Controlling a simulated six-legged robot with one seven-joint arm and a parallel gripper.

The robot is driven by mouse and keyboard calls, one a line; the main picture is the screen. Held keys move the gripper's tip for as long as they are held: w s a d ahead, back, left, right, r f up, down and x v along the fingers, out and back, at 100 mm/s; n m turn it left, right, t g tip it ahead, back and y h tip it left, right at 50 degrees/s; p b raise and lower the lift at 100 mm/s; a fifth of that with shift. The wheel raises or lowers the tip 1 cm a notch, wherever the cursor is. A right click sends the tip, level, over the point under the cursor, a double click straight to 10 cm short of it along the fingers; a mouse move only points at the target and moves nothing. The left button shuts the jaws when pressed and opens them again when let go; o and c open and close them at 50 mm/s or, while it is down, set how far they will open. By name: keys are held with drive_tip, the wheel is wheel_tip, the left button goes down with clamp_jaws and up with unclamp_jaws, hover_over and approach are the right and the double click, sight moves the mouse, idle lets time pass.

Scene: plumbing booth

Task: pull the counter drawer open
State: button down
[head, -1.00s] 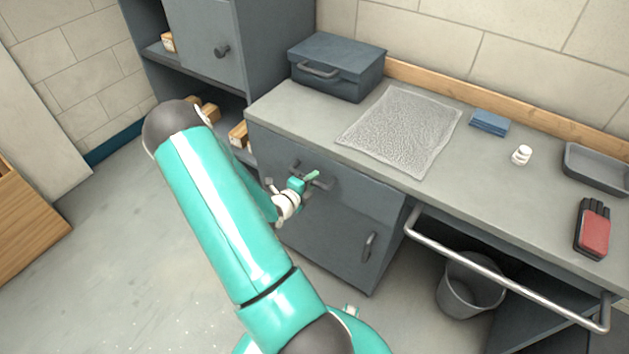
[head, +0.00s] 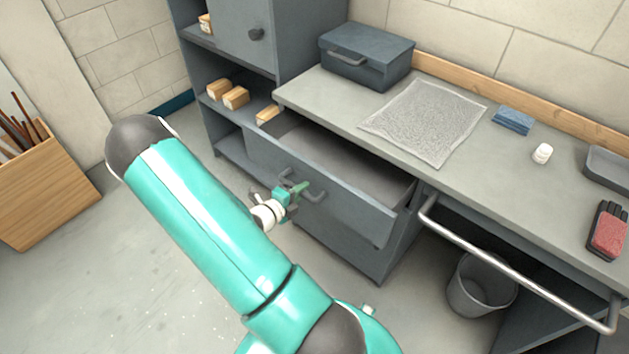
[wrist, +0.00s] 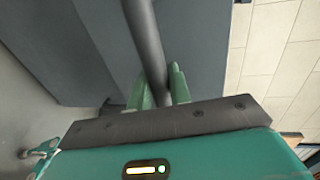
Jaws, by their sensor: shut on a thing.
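The counter drawer (head: 352,211) is a grey-blue drawer under the counter top, and it stands pulled out, with its empty-looking inside (head: 345,165) showing. Its dark bar handle (head: 316,191) is on the drawer front. My gripper (head: 296,190) is at the handle, shut on it. In the wrist view the handle bar (wrist: 146,40) runs between the two green fingers of my gripper (wrist: 160,88). The near left part of the drawer front is partly behind my gripper and arm.
A rail (head: 510,268) and a bucket (head: 480,287) are at right. Floor is free at lower left.

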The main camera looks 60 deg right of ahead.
drive_tip(key=f+v, duration=0.1)
drive_tip(key=v, duration=0.6)
drive_tip(key=shift+w+a+f, duration=0.15)
drive_tip(key=shift+a+f, duration=0.1)
drive_tip(key=shift+a, duration=0.05)
drive_tip(key=c, duration=1.3)
unclamp_jaws()
drive_tip(key=v, duration=1.3)
drive_tip(key=shift+a, duration=0.4)
